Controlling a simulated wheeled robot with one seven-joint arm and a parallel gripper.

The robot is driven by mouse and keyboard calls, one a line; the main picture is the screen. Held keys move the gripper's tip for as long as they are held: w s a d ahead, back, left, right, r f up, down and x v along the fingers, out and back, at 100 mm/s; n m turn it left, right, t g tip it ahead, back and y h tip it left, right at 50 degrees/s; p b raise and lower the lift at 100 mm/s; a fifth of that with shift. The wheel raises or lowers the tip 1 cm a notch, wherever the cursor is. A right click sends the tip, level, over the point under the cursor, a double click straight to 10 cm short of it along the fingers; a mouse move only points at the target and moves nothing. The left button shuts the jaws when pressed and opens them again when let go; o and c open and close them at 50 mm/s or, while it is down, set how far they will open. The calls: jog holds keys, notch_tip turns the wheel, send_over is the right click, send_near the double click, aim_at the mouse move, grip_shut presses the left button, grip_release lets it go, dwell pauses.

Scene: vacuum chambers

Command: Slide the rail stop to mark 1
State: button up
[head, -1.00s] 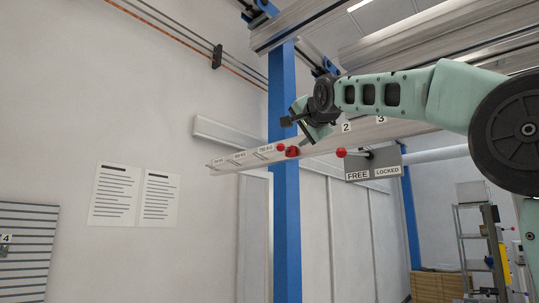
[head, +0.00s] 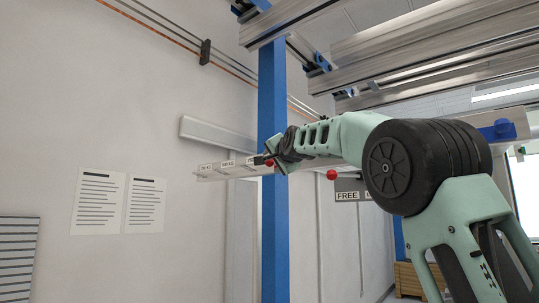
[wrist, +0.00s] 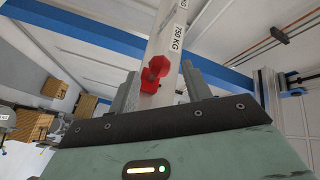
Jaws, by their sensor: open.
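The red rail stop (wrist: 154,73) sits on the pale rail (wrist: 166,40), beside the "750 KG" label in the wrist view. In the head view a small red part of it (head: 270,163) shows at my gripper (head: 268,158). In the wrist view my gripper (wrist: 160,85) is open, with one grey finger on each side of the stop and rail. I cannot tell whether either finger touches the stop.
A red ball knob (head: 331,174) stands near the "FREE" plate (head: 347,196), which my arm partly covers. Beams (head: 430,50) run overhead. The space in front of the left wall (head: 90,130) looks clear.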

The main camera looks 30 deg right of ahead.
aim_at(271, 162)
jog(key=shift+p+x, duration=0.8)
jog(key=shift+x, duration=1.25)
jog(key=shift+c, duration=0.3)
grip_shut()
jog(key=s+d+b, duration=0.3)
jog(key=s+b, duration=0.3)
jog(key=s, duration=0.3)
jog(key=shift+s+d, duration=0.25)
jog(key=shift+o, duration=0.3)
grip_release()
